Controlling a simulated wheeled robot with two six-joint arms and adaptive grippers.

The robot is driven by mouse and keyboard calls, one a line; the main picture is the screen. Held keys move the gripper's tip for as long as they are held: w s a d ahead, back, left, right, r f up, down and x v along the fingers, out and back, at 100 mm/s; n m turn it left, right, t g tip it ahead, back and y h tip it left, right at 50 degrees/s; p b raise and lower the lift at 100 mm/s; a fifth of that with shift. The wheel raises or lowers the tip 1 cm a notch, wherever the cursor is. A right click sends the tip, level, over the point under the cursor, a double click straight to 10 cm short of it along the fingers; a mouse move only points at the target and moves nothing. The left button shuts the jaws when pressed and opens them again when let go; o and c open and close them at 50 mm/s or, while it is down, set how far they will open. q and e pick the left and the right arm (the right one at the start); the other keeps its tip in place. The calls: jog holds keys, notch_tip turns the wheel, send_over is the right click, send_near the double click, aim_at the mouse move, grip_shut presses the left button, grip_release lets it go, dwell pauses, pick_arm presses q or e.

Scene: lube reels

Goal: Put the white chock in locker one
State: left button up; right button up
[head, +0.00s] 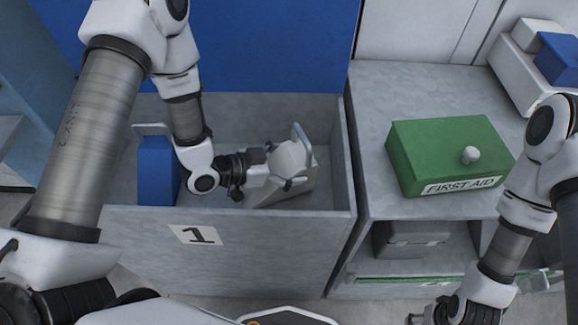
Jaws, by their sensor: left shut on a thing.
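Locker one (255,235) is an open-topped grey bin with a "1" label on its front wall. The white chock (294,160), a wedge-like block with a metal handle, is inside the bin's walls at the right side. My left gripper (270,180) reaches into the bin from the left and is shut on the white chock. I cannot tell whether the chock touches the bin floor. My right gripper (438,312) is at the bottom right edge, partly cut off, and its jaws do not show clearly.
A blue chock (157,170) with a handle stands at the bin's left end. A green first aid box (448,155) sits on the grey counter (395,85) to the right. White and blue boxes (530,62) stand behind it. A grey case (410,240) is on the shelf below.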

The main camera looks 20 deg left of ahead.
aim_at(275, 168)
pick_arm(q)
jog(key=shift+w+f, duration=0.1)
jog(key=shift+f, duration=0.6)
jog(key=shift+f, duration=0.1)
jog(key=o, duration=1.5)
jog(key=shift+c, duration=0.2)
jog(key=p+v, duration=0.1)
jog(key=v, duration=0.5)
jog(key=shift+a+r, duration=0.25)
jog(key=shift+r, duration=0.05)
jog(key=shift+s+a+r, duration=0.1)
jog(key=shift+s+a, duration=0.15)
jog(key=shift+s, duration=0.25)
